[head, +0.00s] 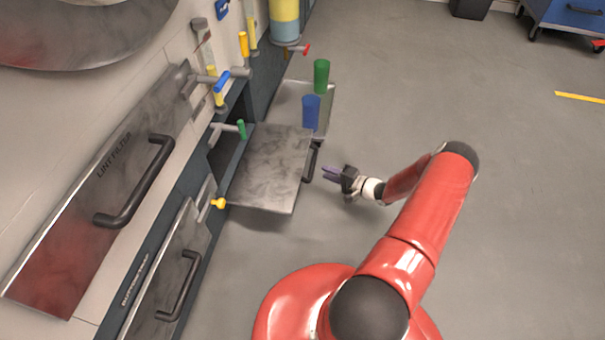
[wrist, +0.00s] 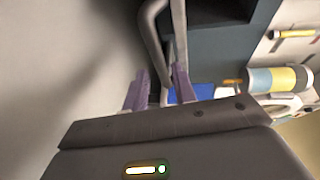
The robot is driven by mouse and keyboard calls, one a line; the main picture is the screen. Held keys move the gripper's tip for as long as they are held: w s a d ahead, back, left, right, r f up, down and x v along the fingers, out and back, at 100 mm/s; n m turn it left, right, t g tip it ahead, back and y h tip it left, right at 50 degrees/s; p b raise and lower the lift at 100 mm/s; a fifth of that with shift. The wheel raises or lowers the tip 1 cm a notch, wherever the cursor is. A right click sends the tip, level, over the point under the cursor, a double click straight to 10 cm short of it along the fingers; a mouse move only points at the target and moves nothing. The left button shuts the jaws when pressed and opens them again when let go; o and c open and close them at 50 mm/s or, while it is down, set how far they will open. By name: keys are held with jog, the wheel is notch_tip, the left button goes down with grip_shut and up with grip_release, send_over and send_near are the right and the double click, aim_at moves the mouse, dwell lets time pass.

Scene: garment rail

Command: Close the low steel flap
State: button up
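The low steel flap (head: 265,165) stands open in the head view, swung out from the dark cabinet front and lying about level. Its dark bar handle (head: 311,162) is on the outer edge. My gripper (head: 327,173) is just to the right of the handle, with its purple fingers pointing at it. In the wrist view the fingers of my gripper (wrist: 160,90) stand apart, and the grey handle (wrist: 153,40) and the flap's thin edge (wrist: 180,45) show just beyond them. Nothing is visibly gripped. Whether a finger touches the handle I cannot tell.
The lint filter panel (head: 105,175) and a lower panel with a handle (head: 170,275) are on the left. A green cylinder (head: 321,76) and a blue cylinder (head: 311,112) stand behind the flap. Coloured valve levers (head: 220,80) stick out above. The floor (head: 500,220) on the right is clear.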

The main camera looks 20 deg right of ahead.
aim_at(313, 166)
jog(key=shift+w+a+f, duration=0.2)
jog(key=shift+w+f, duration=0.1)
jog(key=b+x, duration=0.1)
jog(key=x, duration=0.5)
jog(key=shift+w+a, duration=0.15)
jog(key=shift+w, duration=0.25)
grip_shut()
